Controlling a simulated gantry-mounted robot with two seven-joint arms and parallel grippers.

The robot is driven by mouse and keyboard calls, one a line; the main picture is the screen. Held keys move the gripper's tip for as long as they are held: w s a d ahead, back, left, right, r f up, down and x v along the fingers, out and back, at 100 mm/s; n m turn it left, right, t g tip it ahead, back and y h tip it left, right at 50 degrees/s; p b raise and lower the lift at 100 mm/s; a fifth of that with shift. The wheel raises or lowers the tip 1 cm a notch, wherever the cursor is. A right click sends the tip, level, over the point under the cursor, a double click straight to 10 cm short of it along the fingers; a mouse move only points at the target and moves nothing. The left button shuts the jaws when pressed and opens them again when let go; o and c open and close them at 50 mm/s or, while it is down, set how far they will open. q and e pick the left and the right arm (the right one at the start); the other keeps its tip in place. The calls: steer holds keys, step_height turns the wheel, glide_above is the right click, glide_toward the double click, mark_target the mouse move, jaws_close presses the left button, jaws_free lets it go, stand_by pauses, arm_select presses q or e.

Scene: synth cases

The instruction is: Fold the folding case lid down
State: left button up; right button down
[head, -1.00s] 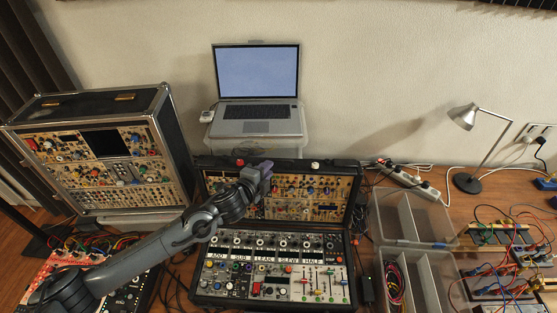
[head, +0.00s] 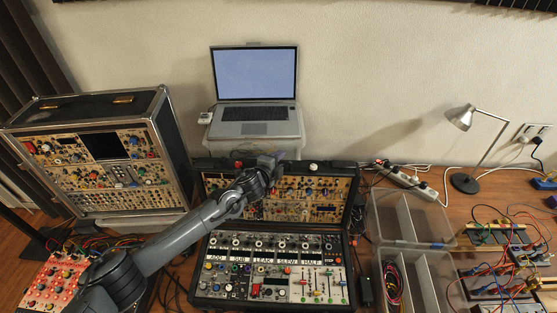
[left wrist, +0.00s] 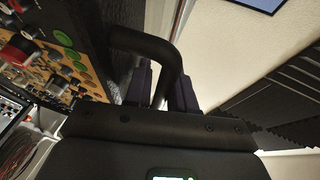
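The folding case is open in the head view. Its base (head: 347,270) lies flat on the table with labelled knobs and sliders. Its lid (head: 343,207) stands up behind the base, full of tan panels with knobs. My left gripper (head: 273,160) is at the lid's top edge, near its middle, and the arm hides part of the lid. In the left wrist view the dark fingers (left wrist: 162,88) stand apart, partly hidden by a black curved bar. The lid's panels (left wrist: 50,60) show left of them. I cannot tell whether the fingers touch the lid. My right gripper is out of view.
A laptop (head: 254,85) stands on a clear box behind the lid. A large upright synth case (head: 100,165) is at the left. Clear bins (head: 420,240), a power strip (head: 405,180) and a lamp (head: 465,118) are at the right.

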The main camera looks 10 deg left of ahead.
arm_select(q)
jaws_close()
stand_by(0.4)
steer(key=shift+s+d, duration=0.15)
steer(key=shift+s, duration=0.45)
steer(key=s+d+f+m+t+b, duration=0.1)
steer(key=s+d+t, duration=0.1)
steer(key=s, duration=0.7)
steer(key=s+d+f+m+t+b, duration=0.1)
steer(key=s+t, duration=0.2)
steer(key=s, duration=0.6)
steer(key=shift+s+d+h+b, duration=0.3)
steer(key=shift+d+h+b, duration=0.05)
steer(key=shift+d+h, duration=0.05)
